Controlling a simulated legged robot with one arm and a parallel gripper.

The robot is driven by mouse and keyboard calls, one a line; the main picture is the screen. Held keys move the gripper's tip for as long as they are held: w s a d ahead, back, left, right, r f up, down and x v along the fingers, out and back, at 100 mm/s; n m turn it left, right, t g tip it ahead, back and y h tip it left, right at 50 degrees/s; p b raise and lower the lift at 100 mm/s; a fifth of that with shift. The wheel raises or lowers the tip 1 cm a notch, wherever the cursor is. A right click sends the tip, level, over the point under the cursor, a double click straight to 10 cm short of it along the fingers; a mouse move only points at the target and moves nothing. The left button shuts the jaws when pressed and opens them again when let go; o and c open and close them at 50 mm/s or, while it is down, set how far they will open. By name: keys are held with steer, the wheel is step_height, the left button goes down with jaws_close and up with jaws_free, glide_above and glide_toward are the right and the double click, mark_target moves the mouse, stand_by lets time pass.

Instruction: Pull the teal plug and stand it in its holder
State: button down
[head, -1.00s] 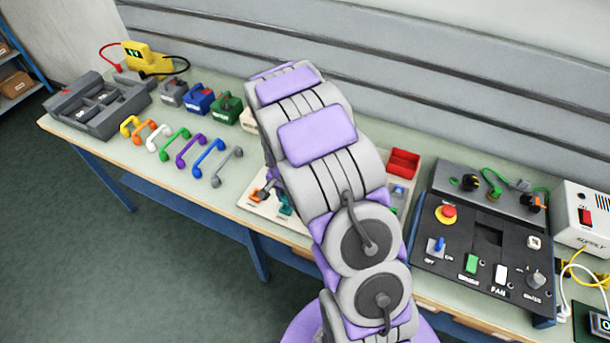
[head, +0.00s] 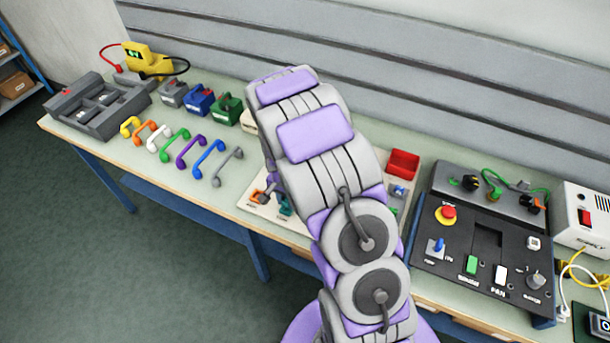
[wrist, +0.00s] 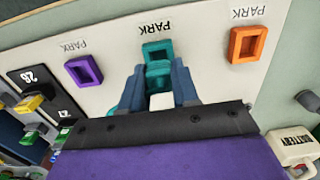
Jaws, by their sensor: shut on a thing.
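In the wrist view my gripper (wrist: 160,82) has its two blue-grey fingers shut on the teal plug (wrist: 158,70). The plug's lower part is hidden between the fingers. The teal holder (wrist: 157,48), a rectangular frame under an upside-down PARK label, is directly at the fingertips. The plug overlaps it in the picture; I cannot tell whether the plug is inside it or just above. More teal (wrist: 127,97) shows left of the fingers. In the head view my arm hides the gripper, and only a bit of teal (head: 285,208) shows beside it.
A purple holder (wrist: 83,71) and an orange holder (wrist: 247,44) flank the teal one on the white board (wrist: 205,60). A battery block (wrist: 295,146) is at lower right. In the head view several coloured handles (head: 189,150) lie left, and a control panel (head: 480,245) stands right.

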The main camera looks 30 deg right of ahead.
steer(key=shift+f, duration=0.2)
steer(key=shift+f, duration=0.6)
steer(key=shift+s+f, duration=0.25)
